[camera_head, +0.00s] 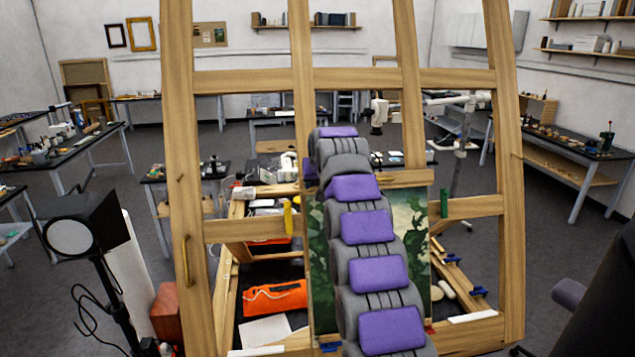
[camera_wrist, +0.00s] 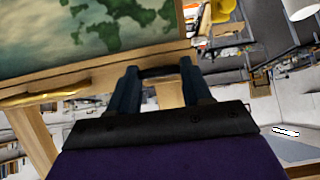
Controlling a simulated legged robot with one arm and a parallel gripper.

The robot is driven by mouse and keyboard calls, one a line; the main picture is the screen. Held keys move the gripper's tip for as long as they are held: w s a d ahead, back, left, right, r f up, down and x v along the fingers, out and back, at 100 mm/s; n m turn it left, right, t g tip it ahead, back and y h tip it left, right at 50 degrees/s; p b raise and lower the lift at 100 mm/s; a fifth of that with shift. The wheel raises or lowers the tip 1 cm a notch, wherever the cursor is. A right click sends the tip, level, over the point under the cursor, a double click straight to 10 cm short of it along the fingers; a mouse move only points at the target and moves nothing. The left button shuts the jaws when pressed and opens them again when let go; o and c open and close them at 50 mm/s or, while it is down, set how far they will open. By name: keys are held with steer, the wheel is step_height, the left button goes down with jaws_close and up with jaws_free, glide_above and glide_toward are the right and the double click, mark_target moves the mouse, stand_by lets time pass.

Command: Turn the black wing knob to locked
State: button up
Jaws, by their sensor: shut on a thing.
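My gripper (camera_wrist: 160,82) shows in the wrist view, its two dark fingers reaching to the wooden edge beside the painting (camera_wrist: 100,35). A dark piece (camera_wrist: 162,71) spans between the fingertips, and the gripper is shut on it. It looks like the black wing knob, but its shape and turn angle are mostly hidden. In the head view my purple and grey arm runs up the middle and hides the gripper and the knob. The painting (camera_head: 407,215) shows there on both sides of the arm, standing in the wooden frame (camera_head: 250,82).
The tall wooden frame surrounds my arm on both sides. An orange pouch (camera_head: 275,296) lies low behind it. A black lamp (camera_head: 80,232) stands close at the left. A brass-coloured piece (camera_wrist: 45,97) lies along the wood left of the fingers. Tables stand farther back, with open floor between.

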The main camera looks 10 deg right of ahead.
steer(key=shift+f, duration=0.1)
steer(key=o, duration=1)
steer(key=shift+a, duration=0.1)
steer(key=shift+o, duration=0.2)
steer(key=shift+s+r, duration=0.1)
steer(key=shift+r, duration=0.1)
steer(key=b+v, duration=0.2)
steer(key=v, duration=1.5)
steer(key=shift+r, duration=0.1)
